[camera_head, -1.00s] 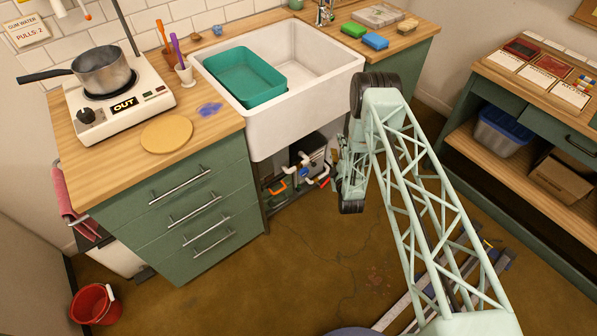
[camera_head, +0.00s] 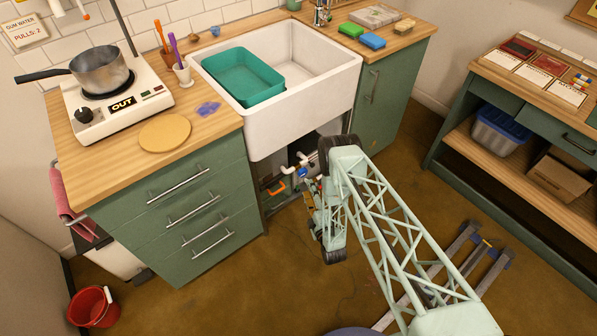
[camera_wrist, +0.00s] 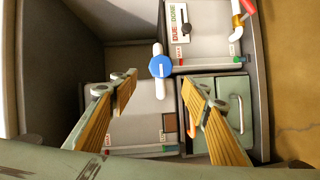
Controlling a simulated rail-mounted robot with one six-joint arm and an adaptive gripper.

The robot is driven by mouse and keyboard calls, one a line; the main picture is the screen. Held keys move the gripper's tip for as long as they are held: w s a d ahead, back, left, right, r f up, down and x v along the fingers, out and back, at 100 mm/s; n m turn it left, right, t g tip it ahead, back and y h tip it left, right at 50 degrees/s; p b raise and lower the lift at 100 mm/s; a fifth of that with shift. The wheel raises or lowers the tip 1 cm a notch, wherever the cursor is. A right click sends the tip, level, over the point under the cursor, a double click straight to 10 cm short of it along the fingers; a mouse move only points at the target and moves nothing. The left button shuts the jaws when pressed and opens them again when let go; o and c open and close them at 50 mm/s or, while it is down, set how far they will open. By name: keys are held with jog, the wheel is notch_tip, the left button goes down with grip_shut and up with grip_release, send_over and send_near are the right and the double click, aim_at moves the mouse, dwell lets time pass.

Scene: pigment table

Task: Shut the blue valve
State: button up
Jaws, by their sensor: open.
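The blue valve (camera_wrist: 161,67) is a round blue knob on a short white pipe under the sink. In the wrist view it lies above centre, beyond my fingertips and between their lines. My gripper (camera_wrist: 165,85) is open, with yellow-padded fingers on either side of a gap and nothing between them. I see no contact with the valve. In the head view my gripper (camera_head: 312,207) is in front of the under-sink opening, partly hidden by my arm. A small blue spot there may be the valve, but it is too small to tell.
The white sink (camera_head: 262,135) hangs above the opening. An orange handle (camera_head: 278,187) sits among white pipes. Brown floor lies clear in front.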

aim_at(300, 169)
dwell(0.5)
jog(key=shift+b+x, duration=1.9)
jog(key=shift+x, duration=4.95)
jog(key=shift+a+f, duration=0.1)
jog(key=shift+a, duration=0.05)
jog(key=shift+c, duration=0.4)
jog(key=c, duration=0.8)
